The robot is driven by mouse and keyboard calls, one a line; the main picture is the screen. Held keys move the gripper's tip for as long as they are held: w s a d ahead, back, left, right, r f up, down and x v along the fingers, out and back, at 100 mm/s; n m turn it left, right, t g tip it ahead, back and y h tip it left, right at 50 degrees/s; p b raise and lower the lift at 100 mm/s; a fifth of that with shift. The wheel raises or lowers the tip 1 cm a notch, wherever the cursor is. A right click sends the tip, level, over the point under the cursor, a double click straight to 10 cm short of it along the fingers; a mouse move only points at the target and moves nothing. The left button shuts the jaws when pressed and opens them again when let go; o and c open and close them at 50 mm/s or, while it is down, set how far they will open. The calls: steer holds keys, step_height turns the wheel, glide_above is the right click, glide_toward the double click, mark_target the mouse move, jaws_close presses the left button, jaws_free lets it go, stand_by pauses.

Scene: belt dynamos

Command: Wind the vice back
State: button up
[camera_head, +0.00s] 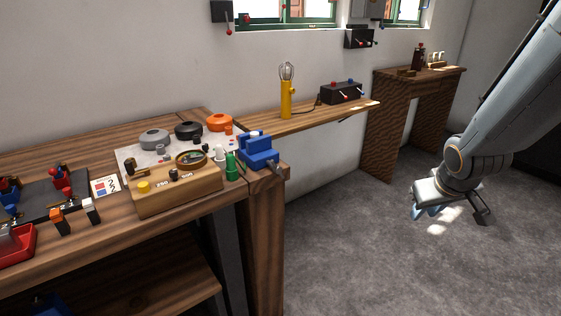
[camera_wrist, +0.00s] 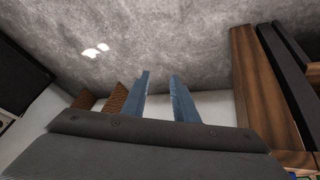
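The vice (camera_head: 258,148) is blue and sits at the right end of the wooden workbench in the head view. A grey metal part, perhaps its handle, sticks out at its lower right over the bench edge. My gripper (camera_head: 428,207) hangs over the open floor, well to the right of the vice and apart from everything. In the wrist view its two blue fingers (camera_wrist: 159,83) stand apart with nothing between them. The vice cannot be made out in the wrist view.
The workbench (camera_head: 130,258) carries a wooden box with knobs (camera_head: 178,190), a green cylinder (camera_head: 232,166) and coloured spools. A wall shelf (camera_head: 300,119) holds a yellow lamp (camera_head: 287,97). A wooden table (camera_head: 386,120) stands behind. The floor (camera_head: 350,250) between bench and gripper is clear.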

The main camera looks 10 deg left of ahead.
mark_target(275, 164)
steer(key=w+a+r+n+t+y, duration=0.2)
steer(key=w+a+n+t+y, duration=0.2)
steer(key=w+a+n+y, duration=0.8)
steer(key=s+a+n+g+y+p, duration=0.1)
steer(key=s+a+n+g+y, duration=0.1)
steer(key=a, duration=0.7)
steer(key=s+a+r+n+g+y+p, duration=0.1)
steer(key=s+a+g+y, duration=0.1)
steer(key=a, duration=0.7)
steer(key=s+a+r+n+g+y+p, duration=0.1)
steer(key=a+g, duration=0.3)
steer(key=a, duration=0.5)
steer(key=shift+s+r+n+g+y, duration=0.15)
steer(key=shift+s+n+y, duration=0.2)
steer(key=shift+s+n, duration=0.1)
steer(key=shift+s+r+n+g+y, duration=0.1)
steer(key=shift+s+n+g+y, duration=0.05)
steer(key=shift+s+n+y, duration=0.25)
jaws_close()
